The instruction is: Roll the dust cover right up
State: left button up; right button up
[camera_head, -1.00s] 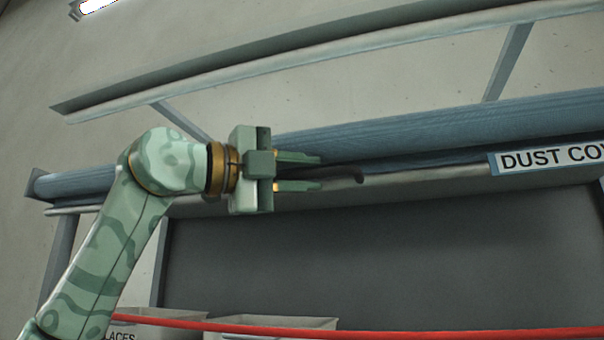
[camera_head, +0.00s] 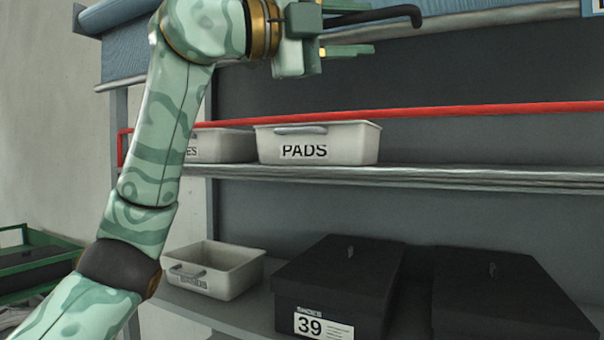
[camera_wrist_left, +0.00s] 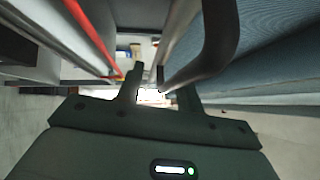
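The blue dust cover (camera_head: 122,55) is partly in view at the top left, and its ribbed fabric also shows in the left wrist view (camera_wrist_left: 275,50). Most of it is above the head view. A dark bent bar (camera_head: 390,17) reaches out past my left gripper (camera_head: 360,28). In the left wrist view the dark bar (camera_wrist_left: 218,45) curves down to between the fingers. The fingers stand apart with a gap around it, and contact cannot be made out. My right gripper is in neither view.
A red rail (camera_head: 450,112) runs along the upper shelf (camera_head: 450,180). A PADS bin (camera_head: 350,145) stands on that shelf. Below are a pale bin (camera_head: 225,280) and two black boxes (camera_head: 335,275) (camera_head: 505,300). A green-framed rack (camera_head: 45,262) is at the lower left.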

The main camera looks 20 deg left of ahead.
pick_arm(q)
notch_tip(320, 180, down, 18)
jog(key=r+b, duration=0.1)
jog(key=b, duration=1.1)
jog(key=r+v, duration=0.1)
jog(key=v, duration=0.5)
jog(key=shift+a, duration=0.3)
jog(key=shift+s, duration=0.25)
